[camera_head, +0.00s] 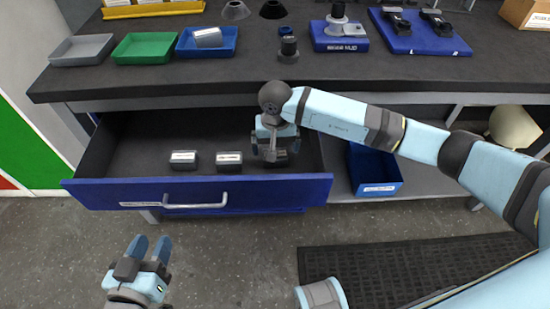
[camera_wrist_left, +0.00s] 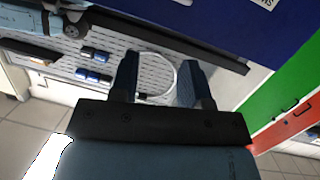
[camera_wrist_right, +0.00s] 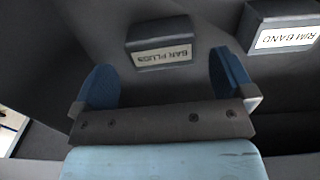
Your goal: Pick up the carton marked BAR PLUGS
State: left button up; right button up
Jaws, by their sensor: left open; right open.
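The carton marked BAR PLUGS (camera_wrist_right: 161,45) is dark grey with a white label, which reads upside down in the right wrist view. It lies in the open blue drawer (camera_head: 250,190). My right gripper (camera_wrist_right: 165,82) is open above it, and the carton shows beyond and between the two fingers, apart from them. In the head view the right gripper (camera_head: 275,150) hides most of this carton at the drawer's right end. My left gripper (camera_head: 150,248) is open and empty in front of the drawer, low over the floor. Its spread fingers show in the left wrist view (camera_wrist_left: 161,82).
The carton marked RIM BAND (camera_wrist_right: 285,30) lies beside it, with another carton (camera_head: 183,157) further left. Drawer walls stand close around the right gripper. The dark worktop (camera_head: 180,83) above holds a green tray (camera_head: 145,48) and other parts. A blue bin (camera_head: 375,172) sits right of the drawer.

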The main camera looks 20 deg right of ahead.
notch_tip(320, 180, down, 4)
jog(key=shift+a+f+b, duration=0.1)
jog(key=shift+f+b, duration=0.05)
jog(key=shift+b, duration=0.4)
jog(key=shift+f, duration=0.15)
jog(key=c, duration=1)
pick_arm(q)
jog(key=shift+w+d+r+t+h, duration=0.15)
jog(key=shift+d+r+t+h, duration=0.15)
jog(key=shift+r, duration=0.35)
jog(key=shift+w+d+r+t+h, duration=0.1)
jog(key=shift+d+r+t+h, duration=0.15)
jog(key=shift+r, duration=0.35)
jog(key=shift+a+f, duration=0.1)
